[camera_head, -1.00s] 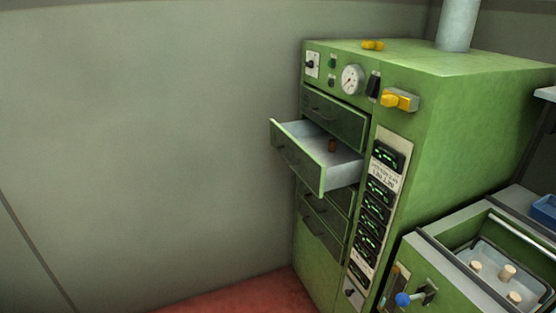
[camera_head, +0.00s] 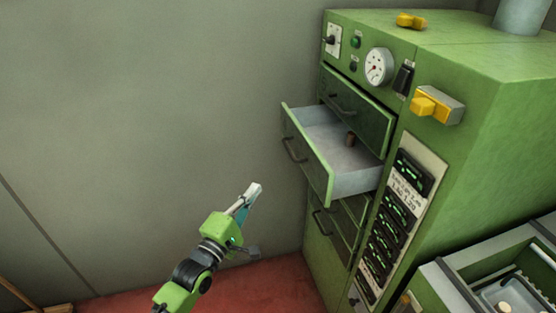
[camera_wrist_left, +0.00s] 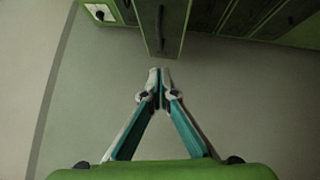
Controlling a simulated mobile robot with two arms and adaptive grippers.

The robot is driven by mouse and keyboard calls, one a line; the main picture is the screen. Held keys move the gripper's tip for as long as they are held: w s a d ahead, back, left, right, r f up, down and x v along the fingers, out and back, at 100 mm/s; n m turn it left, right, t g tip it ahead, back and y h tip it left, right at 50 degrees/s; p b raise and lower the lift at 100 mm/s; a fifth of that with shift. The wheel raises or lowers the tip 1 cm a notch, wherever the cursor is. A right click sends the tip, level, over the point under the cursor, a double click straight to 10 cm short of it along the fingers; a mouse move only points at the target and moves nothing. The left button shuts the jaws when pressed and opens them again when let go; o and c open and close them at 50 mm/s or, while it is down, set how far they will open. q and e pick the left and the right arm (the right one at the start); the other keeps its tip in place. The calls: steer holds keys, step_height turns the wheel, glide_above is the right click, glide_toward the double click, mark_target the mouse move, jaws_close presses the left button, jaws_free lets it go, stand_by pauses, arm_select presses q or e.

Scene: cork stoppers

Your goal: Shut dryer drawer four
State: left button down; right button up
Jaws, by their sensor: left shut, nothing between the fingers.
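The green dryer (camera_head: 470,130) stands at the right in the head view. One of its drawers (camera_head: 312,162) is pulled out, with a dark handle (camera_head: 294,150) on its green front and a small brown cork (camera_head: 350,139) inside. I cannot read a drawer number. My left gripper (camera_head: 253,190) is shut and empty, in front of and below the open drawer, apart from it. In the left wrist view the shut fingertips (camera_wrist_left: 160,72) point toward a green drawer front (camera_wrist_left: 160,25) with a dark handle. My right gripper is out of view.
Other drawers, one above (camera_head: 357,112) and some below, look closed. A row of displays (camera_head: 388,230) runs beside them. An open green bin (camera_head: 455,290) with a tray is at the lower right. The grey wall (camera_head: 140,120) side is clear.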

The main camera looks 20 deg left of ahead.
arm_select(q)
steer(key=d+p+x, duration=0.2)
steer(key=d+x, duration=0.1)
steer(key=x, duration=0.9)
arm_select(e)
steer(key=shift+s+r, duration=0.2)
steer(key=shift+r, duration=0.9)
arm_select(q)
steer(key=shift+s, duration=0.1)
